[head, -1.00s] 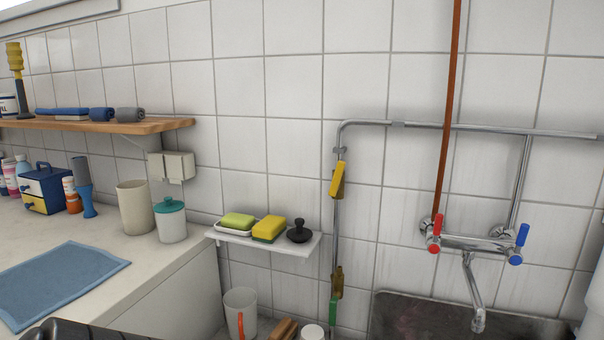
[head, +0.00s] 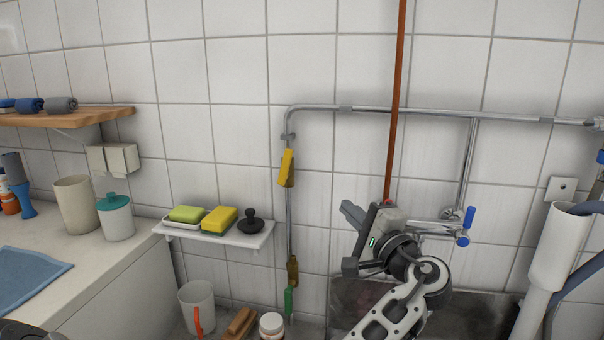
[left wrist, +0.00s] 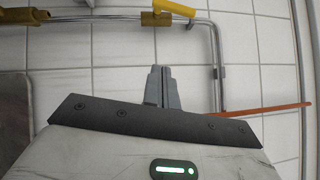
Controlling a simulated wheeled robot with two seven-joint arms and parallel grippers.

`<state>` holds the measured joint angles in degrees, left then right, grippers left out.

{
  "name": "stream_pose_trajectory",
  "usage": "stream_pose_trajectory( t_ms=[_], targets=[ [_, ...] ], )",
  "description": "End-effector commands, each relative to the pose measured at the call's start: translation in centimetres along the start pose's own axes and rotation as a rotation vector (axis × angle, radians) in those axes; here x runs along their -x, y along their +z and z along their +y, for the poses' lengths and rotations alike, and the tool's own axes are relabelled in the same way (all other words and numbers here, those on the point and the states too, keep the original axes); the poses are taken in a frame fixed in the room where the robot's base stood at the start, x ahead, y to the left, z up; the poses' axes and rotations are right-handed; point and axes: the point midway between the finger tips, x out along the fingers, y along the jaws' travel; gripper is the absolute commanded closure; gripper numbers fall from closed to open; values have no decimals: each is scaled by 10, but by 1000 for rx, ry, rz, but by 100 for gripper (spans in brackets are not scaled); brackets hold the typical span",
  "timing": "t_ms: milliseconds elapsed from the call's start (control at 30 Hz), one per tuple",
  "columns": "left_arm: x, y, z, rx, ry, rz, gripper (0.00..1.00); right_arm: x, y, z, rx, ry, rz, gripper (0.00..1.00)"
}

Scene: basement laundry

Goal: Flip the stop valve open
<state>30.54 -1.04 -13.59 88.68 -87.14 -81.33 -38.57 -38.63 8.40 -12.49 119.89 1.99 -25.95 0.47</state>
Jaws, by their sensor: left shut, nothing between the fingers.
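A valve with a yellow lever (head: 286,167) sits on the vertical metal pipe, left of centre in the head view. The lever runs roughly along the pipe, slightly tilted. Its yellow lever (left wrist: 176,8) and brass body (left wrist: 156,19) show at the top of the left wrist view. A lower brass valve (head: 292,270) with a green handle (head: 289,300) is on the same pipe. My left gripper (head: 346,210) is right of the yellow lever and apart from it. Its fingers (left wrist: 161,72) are shut and empty. My right gripper is not in view.
A small shelf (head: 250,240) with sponges and a black knob is left of the pipe. My left arm covers part of the wall tap, whose blue handle (head: 467,226) shows. A red-brown pipe (head: 396,100) rises behind the gripper. Bare tiles lie between gripper and lever.

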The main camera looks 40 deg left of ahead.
Motion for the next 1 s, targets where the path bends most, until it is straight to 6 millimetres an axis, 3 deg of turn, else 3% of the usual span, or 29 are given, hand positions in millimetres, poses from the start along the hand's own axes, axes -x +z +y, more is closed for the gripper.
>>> stream_pose_trajectory(
  t_ms=[33,167,367,700,1000],
  targets=[
    [-2,4,-13,-4,-18,-38,100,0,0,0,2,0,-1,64],
    [-7,10,-26,-14,-36,-83,100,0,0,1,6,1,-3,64],
    [-37,14,-29,-13,-39,-87,100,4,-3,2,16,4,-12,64],
    [-108,21,-32,-13,-37,-84,100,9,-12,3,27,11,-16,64],
    [-127,46,-31,-11,-37,-81,100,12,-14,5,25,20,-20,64]
  ],
)
